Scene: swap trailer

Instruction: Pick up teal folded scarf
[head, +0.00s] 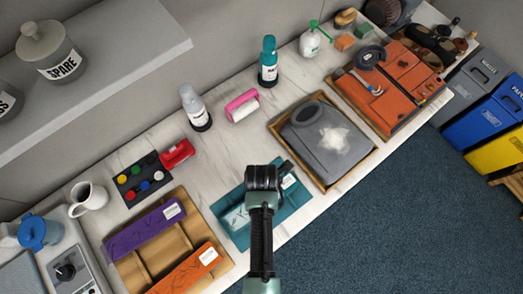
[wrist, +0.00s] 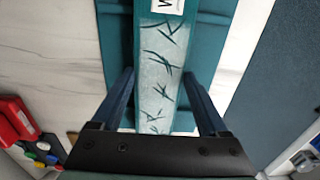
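The teal folded scarf (wrist: 160,70) is a long narrow strip with a pale, dark-streaked face and a white label at its far end. It lies on a teal mat or tray (wrist: 208,50) on the counter. In the head view the scarf (head: 237,217) shows to the left of my gripper (head: 264,182), which hides its middle. In the wrist view my gripper (wrist: 158,78) is open, with one finger on each side of the scarf. Small gaps seem to show between fingers and scarf; contact is not clear.
A wooden tray (head: 178,192) with purple and orange folded items lies to the left. A grey item in a tray (head: 374,157) lies to the right. Bottles (head: 268,62) stand behind. The counter's front edge is close, with blue floor beyond.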

